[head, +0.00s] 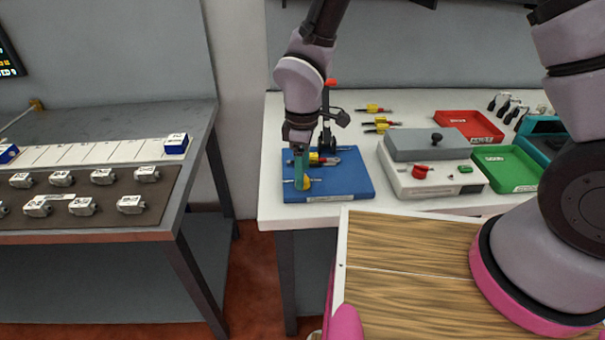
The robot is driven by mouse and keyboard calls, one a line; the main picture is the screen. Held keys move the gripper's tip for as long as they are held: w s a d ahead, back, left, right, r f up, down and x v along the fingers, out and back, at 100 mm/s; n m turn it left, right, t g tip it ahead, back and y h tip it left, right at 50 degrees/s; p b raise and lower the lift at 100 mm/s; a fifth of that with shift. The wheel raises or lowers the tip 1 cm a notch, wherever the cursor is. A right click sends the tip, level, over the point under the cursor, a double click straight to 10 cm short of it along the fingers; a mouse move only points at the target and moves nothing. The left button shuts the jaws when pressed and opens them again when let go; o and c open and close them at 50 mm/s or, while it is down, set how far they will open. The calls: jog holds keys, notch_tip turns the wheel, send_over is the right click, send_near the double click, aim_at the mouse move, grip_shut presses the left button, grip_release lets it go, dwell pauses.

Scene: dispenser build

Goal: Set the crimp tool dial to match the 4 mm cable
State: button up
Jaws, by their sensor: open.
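My gripper (301,178) points down over the front left of a blue mat (345,187) and is open. Its teal fingers are around or just in front of a small yellow piece (307,184); I cannot tell if they touch it. A thin pale rod sticks out beside that piece. Behind, a yellow and red cable piece (318,159) lies on the mat. A black upright device (327,138) with a red top stands at the mat's back. To the right, a white box (440,184) with a grey lid carries a red knob (420,171). Dial marks and cable sizes are unreadable.
Several yellow-red cable pieces (381,127) lie behind the mat. A red tray (470,125) and a green tray (507,168) stand right. A wooden-topped surface (410,250) lies in front. A separate bench with several metal parts (102,176) is left, across a gap.

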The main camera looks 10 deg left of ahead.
notch_tip(320, 180, up, 9)
dwell(0.3)
jog(key=w+d+r+m+t, duration=0.1)
jog(key=w+d+r+m, duration=0.2)
jog(key=d+r, duration=0.2)
jog(key=w+d+r+m+t+y, duration=0.1)
jog(key=w+d+r+m, duration=0.15)
jog(key=d+r, duration=0.35)
jog(key=w+d+r+m+t, duration=0.1)
jog(key=w+d+r+m, duration=0.2)
jog(key=d+r+m, duration=0.15)
jog(key=s+d+r+m+t, duration=0.2)
jog(key=s+d+r+m, duration=0.2)
jog(key=d, duration=0.5)
jog(key=s+d+r+m+t+y, duration=0.1)
jog(key=s+d+r+m+t, duration=0.1)
jog(key=s+d+r+m, duration=0.2)
jog(key=d+r+m, duration=0.3)
jog(key=d+r, duration=0.1)
jog(key=d, duration=0.1)
jog(key=shift+s+d+r+m, duration=0.15)
jog(key=shift+d+r+m, duration=0.1)
jog(key=shift+r+m, duration=0.15)
